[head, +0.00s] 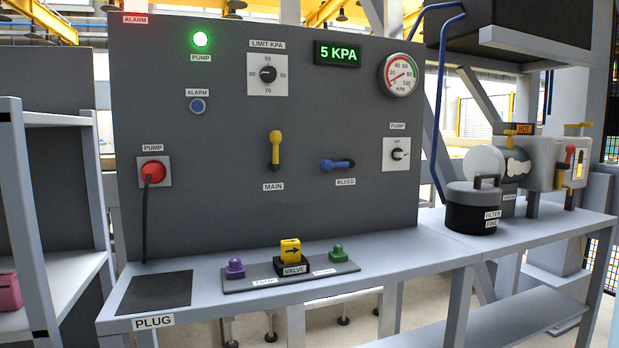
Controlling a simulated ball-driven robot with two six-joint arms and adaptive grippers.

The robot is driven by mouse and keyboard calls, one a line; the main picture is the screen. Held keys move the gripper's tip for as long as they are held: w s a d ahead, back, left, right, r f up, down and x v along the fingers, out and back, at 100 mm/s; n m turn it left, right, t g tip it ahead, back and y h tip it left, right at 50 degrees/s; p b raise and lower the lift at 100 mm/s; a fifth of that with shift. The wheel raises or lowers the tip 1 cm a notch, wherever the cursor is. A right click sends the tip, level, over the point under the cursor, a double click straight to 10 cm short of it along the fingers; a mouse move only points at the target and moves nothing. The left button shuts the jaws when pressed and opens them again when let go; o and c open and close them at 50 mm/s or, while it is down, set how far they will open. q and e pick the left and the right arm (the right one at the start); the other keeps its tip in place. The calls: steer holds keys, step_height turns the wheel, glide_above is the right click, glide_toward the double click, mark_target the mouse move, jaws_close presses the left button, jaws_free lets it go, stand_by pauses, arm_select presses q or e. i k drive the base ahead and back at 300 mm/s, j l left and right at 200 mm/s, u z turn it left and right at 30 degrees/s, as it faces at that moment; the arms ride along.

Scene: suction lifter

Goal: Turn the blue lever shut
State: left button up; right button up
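The blue lever (338,165) is on the grey panel (225,120), just above the BLEED label (346,182). It lies about level, sideways across the panel. Nothing covers it. To its left, the yellow MAIN lever (275,150) stands upright. Neither of my grippers is in view, so nothing touches the blue lever.
The display (338,54) reads 5 KPA, and the green pump lamp (200,39) is lit. A PUMP switch (397,154) sits right of the blue lever. The bench (400,258) below carries a yellow valve block (290,249) and a black filter pot (472,209).

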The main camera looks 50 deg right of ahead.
mark_target(326, 165)
steer(key=z, duration=1.8)
